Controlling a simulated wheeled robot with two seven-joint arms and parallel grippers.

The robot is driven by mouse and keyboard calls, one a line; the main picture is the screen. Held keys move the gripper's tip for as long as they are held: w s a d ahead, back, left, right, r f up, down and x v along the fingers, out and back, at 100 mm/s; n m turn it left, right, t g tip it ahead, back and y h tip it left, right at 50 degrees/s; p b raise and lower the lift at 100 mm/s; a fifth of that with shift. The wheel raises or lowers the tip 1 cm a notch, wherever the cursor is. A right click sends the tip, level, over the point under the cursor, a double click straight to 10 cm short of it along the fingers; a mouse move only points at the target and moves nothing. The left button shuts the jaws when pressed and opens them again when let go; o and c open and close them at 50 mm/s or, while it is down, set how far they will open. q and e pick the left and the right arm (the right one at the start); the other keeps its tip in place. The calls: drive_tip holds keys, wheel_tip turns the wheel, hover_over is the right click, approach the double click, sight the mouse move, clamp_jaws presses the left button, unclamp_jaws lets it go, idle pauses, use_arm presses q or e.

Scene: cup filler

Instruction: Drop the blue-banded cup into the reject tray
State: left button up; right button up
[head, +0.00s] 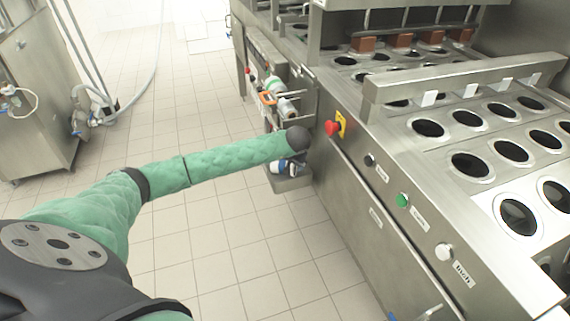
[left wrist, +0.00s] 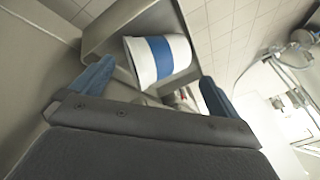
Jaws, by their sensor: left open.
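The blue-banded cup (left wrist: 160,58) is white with a wide blue band. In the left wrist view it lies tilted just beyond my left gripper (left wrist: 157,76), whose blue fingers are open and spread to either side, apart from it. The grey metal reject tray (left wrist: 120,28) is around and behind the cup; the cup appears to be in it, though its contact with the floor of the tray is hidden. In the head view the tray (head: 292,184) hangs low at the machine's side, and my left gripper (head: 296,164) is over it, mostly hidden below my dark wrist. My right gripper is out of view.
The steel filling machine (head: 400,165) with rows of round cup holes fills the right. A red emergency knob (head: 331,128) and a green button (head: 402,200) are on its front edge. A side rack (head: 270,92) holds bottles.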

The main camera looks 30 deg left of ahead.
use_arm(q)
drive_tip(key=v, duration=0.8)
drive_tip(key=shift+s+d+r, duration=0.15)
drive_tip(key=shift+s+r, duration=0.05)
drive_tip(key=shift+r, duration=0.05)
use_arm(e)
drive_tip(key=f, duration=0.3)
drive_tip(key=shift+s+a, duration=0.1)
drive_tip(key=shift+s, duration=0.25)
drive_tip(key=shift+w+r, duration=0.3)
